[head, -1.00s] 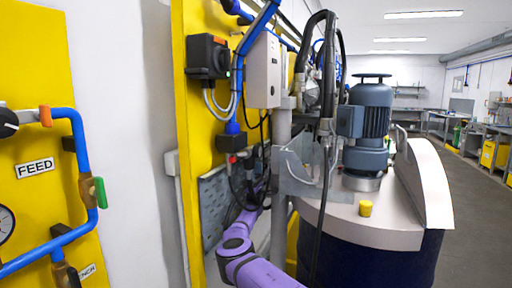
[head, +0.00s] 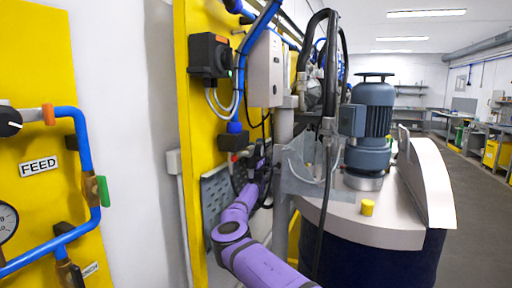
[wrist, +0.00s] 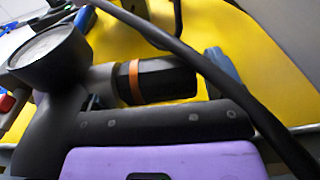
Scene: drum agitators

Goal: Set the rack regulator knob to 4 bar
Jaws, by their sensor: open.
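In the wrist view, a black cylindrical knob with an orange ring (wrist: 150,81) lies sideways in front of my gripper (wrist: 150,95); it looks like the regulator knob. A round dial gauge (wrist: 45,48) is at its left, seen at a steep angle, so its reading cannot be told. My gripper is open, with its dark body just below the knob; whether it touches the knob cannot be told. In the head view, my gripper (head: 261,156) is small and partly hidden among hoses beside the yellow rack panel (head: 202,120). The knob cannot be made out there.
A thick black hose (wrist: 210,75) crosses close in front of the wrist camera. A drum (head: 375,235) with a motor (head: 370,120) stands right of my arm. A grey control box (head: 264,70) is above my gripper. A FEED panel (head: 40,130) is at the left.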

